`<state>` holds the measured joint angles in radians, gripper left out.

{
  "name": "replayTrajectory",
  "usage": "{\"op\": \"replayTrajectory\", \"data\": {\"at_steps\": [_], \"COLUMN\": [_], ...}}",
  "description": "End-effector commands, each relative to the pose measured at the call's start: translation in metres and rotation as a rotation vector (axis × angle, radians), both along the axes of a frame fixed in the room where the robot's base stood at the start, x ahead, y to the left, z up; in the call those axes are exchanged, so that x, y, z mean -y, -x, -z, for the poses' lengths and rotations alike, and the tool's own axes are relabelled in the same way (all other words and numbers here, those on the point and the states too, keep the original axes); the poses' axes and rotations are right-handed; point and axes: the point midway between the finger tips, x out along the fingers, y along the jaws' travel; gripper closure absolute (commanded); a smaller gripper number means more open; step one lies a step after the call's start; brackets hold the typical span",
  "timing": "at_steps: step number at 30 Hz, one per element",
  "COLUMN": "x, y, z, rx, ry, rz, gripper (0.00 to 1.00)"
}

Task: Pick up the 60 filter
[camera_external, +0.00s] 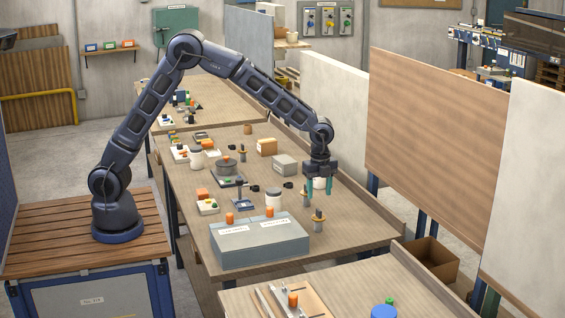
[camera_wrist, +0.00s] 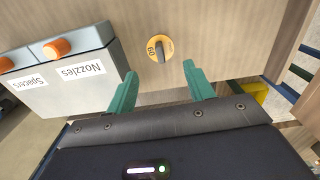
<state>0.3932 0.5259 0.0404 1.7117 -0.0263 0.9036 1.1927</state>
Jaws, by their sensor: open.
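The 60 filter is a grey, upright piece with an orange disc marked 60 (camera_wrist: 160,48). In the wrist view it stands on the tabletop just beyond my fingertips, near the middle between them. A matching orange-collared piece (camera_external: 318,220) stands right of the grey box in the external view. My gripper (camera_wrist: 163,78) is open, its two teal fingers apart with nothing between them. In the external view my gripper (camera_external: 318,187) points down above the table's right side, farther back than that piece. A whitish object shows between or behind its fingers; I cannot tell which.
A grey box (camera_external: 260,250) with orange knobs stands at the table's front; its labels read Nozzles and Spacers in the wrist view (camera_wrist: 70,98). A white jar (camera_external: 273,199), small dark parts and a light grey box (camera_external: 285,165) are nearby. A raised edge (camera_external: 375,208) runs along the right.

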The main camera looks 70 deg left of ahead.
Motion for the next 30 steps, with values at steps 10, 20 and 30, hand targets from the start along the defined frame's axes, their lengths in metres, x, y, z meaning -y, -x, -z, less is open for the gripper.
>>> {"op": "replayTrajectory", "data": {"at_steps": [10, 20, 30], "x": [0.000, 0.000, 0.001], "y": [0.001, 0.000, -0.001], "z": [0.045, 0.071, 0.102], "rx": [-0.002, -0.003, 0.000], "ry": [-0.002, -0.003, -0.001], "rz": [-0.001, -0.002, -0.002], "gripper": [0.47, 0.47, 0.47]}}
